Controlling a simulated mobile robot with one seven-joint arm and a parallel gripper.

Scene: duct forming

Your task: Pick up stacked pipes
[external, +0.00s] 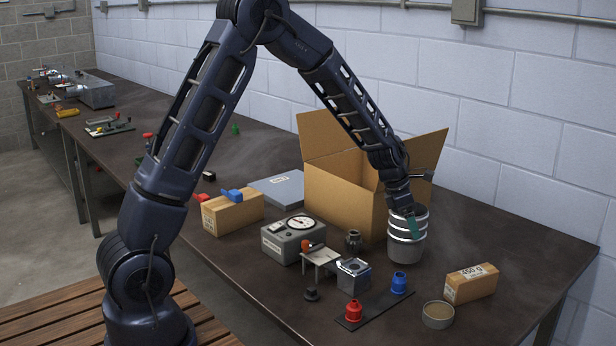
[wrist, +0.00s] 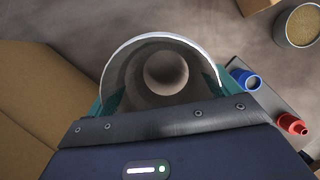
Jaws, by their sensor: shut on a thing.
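The stacked pipes (external: 405,245) stand upright as a grey cylinder with shiny ringed bands at the top, on the table just right of the open cardboard box. My gripper (external: 411,226) comes down over them from above, shut on the upper banded part, with a teal finger along the side. In the wrist view the pipe's round rim (wrist: 150,42) sits between my teal fingertips (wrist: 160,90), and I look down into its hollow inside. The lower grey part appears to rest on the table. How many pipes are in the stack is hard to tell.
The open cardboard box (external: 335,200) stands close at left, flaps up. In front are a black strip with red (external: 353,310) and blue (external: 398,283) fittings, a round tin (external: 438,315) and a small carton (external: 470,284). A dial gauge (external: 293,240) stands left. The table's right end is clear.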

